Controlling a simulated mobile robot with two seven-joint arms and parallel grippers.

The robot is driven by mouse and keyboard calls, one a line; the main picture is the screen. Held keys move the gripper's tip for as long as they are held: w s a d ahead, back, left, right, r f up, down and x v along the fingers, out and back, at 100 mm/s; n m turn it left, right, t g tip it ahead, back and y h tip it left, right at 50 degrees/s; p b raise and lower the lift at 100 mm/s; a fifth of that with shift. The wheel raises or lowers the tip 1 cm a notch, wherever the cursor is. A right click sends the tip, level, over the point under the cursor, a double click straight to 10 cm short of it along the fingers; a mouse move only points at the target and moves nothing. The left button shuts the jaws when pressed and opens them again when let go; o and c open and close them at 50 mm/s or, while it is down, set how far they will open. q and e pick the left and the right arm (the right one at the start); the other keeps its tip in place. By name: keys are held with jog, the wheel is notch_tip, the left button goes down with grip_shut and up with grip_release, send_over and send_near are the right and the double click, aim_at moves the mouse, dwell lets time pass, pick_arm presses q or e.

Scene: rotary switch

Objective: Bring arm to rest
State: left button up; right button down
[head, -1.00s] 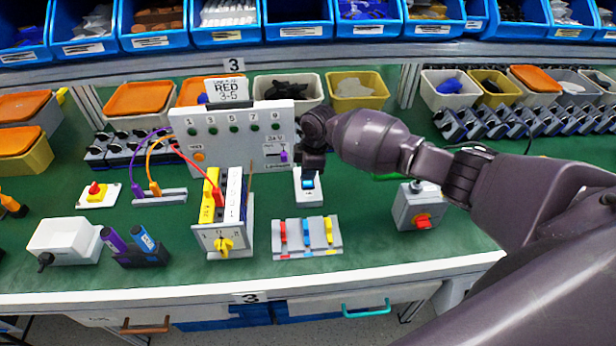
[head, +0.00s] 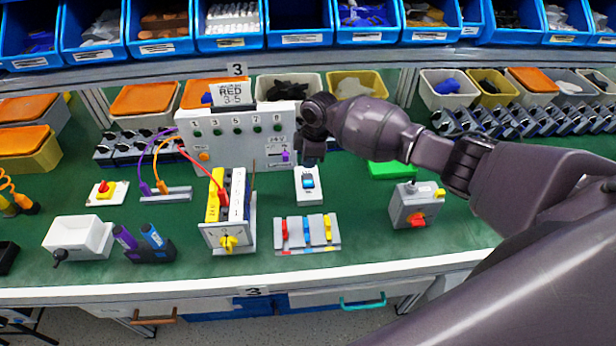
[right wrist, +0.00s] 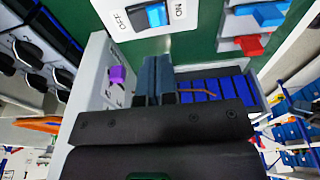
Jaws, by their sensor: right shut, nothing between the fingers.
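My right gripper (head: 312,157) is shut and empty, just above and behind the small switch block with a blue rocker (head: 308,184) in the head view. In the right wrist view its two dark fingers (right wrist: 158,80) are together, with the OFF/ON rocker (right wrist: 155,16) beyond their tips and apart from them. My left gripper is not in view.
A white panel (head: 240,150) with a purple switch stands close left of the gripper; its purple part also shows in the right wrist view (right wrist: 118,74). A slider block (head: 307,235) lies in front. Bins line the back. Green table is clear between slider block and grey box.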

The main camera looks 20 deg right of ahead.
dwell(0.3)
jog(key=shift+w+a+m, duration=0.1)
jog(key=shift+w+m, duration=0.1)
jog(key=shift+m, duration=0.1)
jog(key=w+a+r+m+t+y, duration=0.3)
jog(key=w+a+r+m+t, duration=0.1)
jog(key=a+r+t, duration=0.5)
jog(key=s+d+f+m+h, duration=0.1)
jog(key=s+d+f+m, duration=0.2)
jog(key=s, duration=0.8)
jog(key=s+d+f+m+t+h, duration=0.1)
jog(key=s+d+f+m+h, duration=0.1)
jog(key=s+f, duration=0.6)
jog(key=s+d+f+m+t+h, duration=0.1)
jog(key=s+d+f, duration=0.4)
jog(key=s, duration=1)
jog(key=shift+s+d+f+m+h, duration=0.15)
jog(key=shift+d+m+h, duration=0.15)
jog(key=shift+m, duration=0.4)
jog(key=shift+s+d+m+h, duration=0.2)
jog(key=shift+d+m, duration=0.2)
jog(key=shift+m, duration=0.3)
